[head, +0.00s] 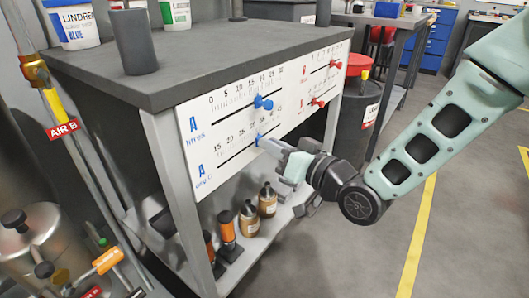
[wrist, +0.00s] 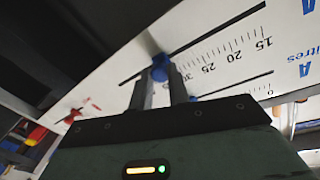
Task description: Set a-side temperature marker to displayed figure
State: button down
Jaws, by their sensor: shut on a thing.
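The white panel (head: 290,112) on the bench front has two slotted scales marked A at its left, the upper in litres and the lower in degrees C. My gripper (head: 264,143) is shut on the blue temperature marker (head: 259,140) on the lower A scale. In the wrist view the blue marker (wrist: 160,68) sits between my two fingertips (wrist: 160,86). It stands past the 25 mark, around or beyond 30; the figures there are partly hidden. The blue litres marker (head: 263,103) is just above. No display with a figure is visible.
Red B-side markers (head: 335,64) (head: 318,102) sit at the panel's right. A dark cylinder (head: 141,54) and labelled tubs (head: 74,22) stand on the bench top (head: 210,50). Bottles (head: 249,217) stand on the shelf below. Piping and a tank (head: 40,240) are at the left; the right floor is clear.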

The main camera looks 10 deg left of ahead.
jog(key=c, duration=1.3)
grip_release()
jog(key=shift+c, duration=0.2)
jog(key=shift+d, duration=0.1)
jog(key=p+v, duration=1.1)
jog(key=v, duration=0.6)
jog(key=shift+s+p, duration=0.2)
jog(key=shift+p, duration=0.2)
